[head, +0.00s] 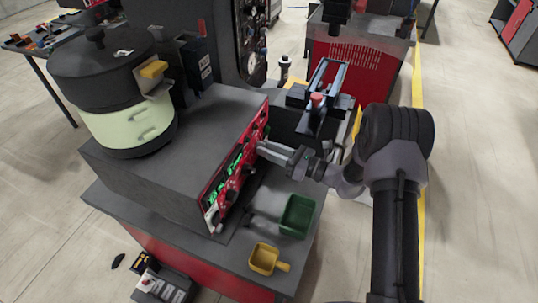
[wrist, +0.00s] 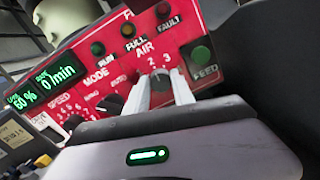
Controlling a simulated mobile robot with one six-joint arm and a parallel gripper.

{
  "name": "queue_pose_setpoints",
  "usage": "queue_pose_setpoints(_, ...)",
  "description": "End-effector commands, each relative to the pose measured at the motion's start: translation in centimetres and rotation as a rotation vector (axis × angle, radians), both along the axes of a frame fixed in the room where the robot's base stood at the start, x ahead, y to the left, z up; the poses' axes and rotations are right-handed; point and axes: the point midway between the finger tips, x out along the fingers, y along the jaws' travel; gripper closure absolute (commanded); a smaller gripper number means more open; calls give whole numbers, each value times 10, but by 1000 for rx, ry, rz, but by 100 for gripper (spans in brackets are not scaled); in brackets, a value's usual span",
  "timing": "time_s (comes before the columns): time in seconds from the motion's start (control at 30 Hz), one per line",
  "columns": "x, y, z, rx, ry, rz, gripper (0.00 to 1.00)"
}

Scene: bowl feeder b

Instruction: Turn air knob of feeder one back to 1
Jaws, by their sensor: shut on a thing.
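The red control panel (wrist: 110,60) carries the labels MODE, AIR, RUN, FULL, FAULT and FEED. The dark air knob (wrist: 159,80) sits under the AIR label, with the numbers 2 and 3 visible above it. My gripper (wrist: 160,90) is shut on this knob, one pale finger on each side. Its pointer and the 1 mark cannot be made out. In the head view my gripper (head: 261,149) reaches the far end of the red panel (head: 213,192) from the right. The bowl feeder (head: 125,115) stands on the grey housing (head: 185,120) behind.
A dark green FEED button (wrist: 201,55) is right of the air knob, and the mode knob (wrist: 115,103) is left. A green bin (head: 297,215) and a yellow scoop (head: 264,259) lie on the bench below the panel. A vise-like fixture (head: 322,98) stands beyond my gripper.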

Motion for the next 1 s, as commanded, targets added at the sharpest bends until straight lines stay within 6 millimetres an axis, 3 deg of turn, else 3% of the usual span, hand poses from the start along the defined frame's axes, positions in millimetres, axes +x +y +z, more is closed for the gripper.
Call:
queue_pose_setpoints(0.6,-1,0,-6,-186,-512,0,100)
queue_pose_setpoints(1.0,-1,0,-4,-253,-694,1,100)
